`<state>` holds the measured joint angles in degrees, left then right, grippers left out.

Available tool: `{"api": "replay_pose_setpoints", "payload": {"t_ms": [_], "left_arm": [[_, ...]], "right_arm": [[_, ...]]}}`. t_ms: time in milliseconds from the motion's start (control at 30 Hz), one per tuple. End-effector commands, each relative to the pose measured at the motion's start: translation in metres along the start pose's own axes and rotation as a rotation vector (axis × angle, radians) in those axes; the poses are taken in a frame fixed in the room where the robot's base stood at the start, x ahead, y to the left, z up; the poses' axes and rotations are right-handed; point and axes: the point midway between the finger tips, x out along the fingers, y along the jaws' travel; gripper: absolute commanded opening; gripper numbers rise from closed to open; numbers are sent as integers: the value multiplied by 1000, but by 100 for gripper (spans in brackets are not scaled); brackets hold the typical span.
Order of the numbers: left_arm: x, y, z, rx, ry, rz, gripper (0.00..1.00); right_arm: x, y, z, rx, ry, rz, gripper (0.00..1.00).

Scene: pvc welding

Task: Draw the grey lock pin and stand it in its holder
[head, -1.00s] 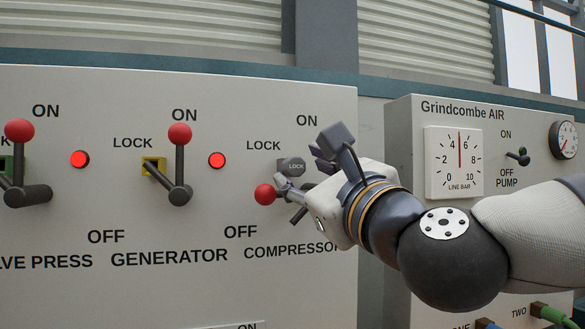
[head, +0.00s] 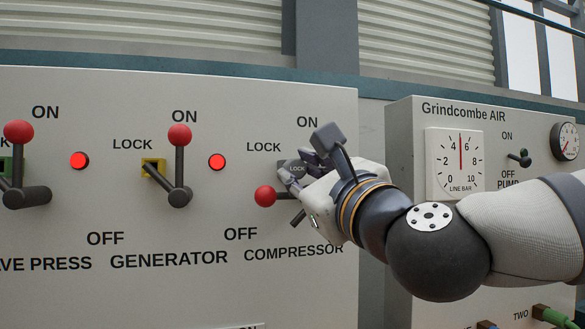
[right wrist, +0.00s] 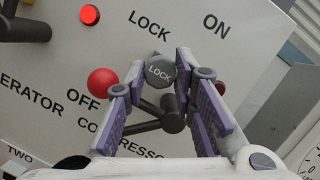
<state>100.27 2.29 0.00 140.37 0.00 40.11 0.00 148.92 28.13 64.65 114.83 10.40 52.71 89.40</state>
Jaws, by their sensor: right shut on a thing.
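The grey lock pin (head: 297,168), its end marked LOCK, sits in the panel above the compressor lever (head: 265,196). The pin also shows in the right wrist view (right wrist: 159,73), with a finger on each side. My right gripper (head: 302,170) reaches in from the right and is shut on the pin. In the right wrist view, the compressor lever with its red knob (right wrist: 102,82) runs sideways below the pin. My gripper hides part of the lever in the head view. I see no holder for the pin. My left gripper is not in view.
Two red lamps (head: 217,161) are lit. The Grindcombe AIR box (head: 405,130) with gauges juts out behind my right arm.

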Motion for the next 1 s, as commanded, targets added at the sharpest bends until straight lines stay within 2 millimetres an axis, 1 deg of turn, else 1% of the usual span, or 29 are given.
{"api": "replay_pose_setpoints", "payload": {"t_ms": [33, 567, 1000], "left_arm": [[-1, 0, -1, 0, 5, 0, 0], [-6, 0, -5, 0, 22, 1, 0], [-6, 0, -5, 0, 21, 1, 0]], "right_arm": [[-1, -1, 2, -1, -2, -1, 0], [-11, 0, 5, -1, -2, 0, 0], [-38, -1, 13, -1, -3, -1, 0]]}}
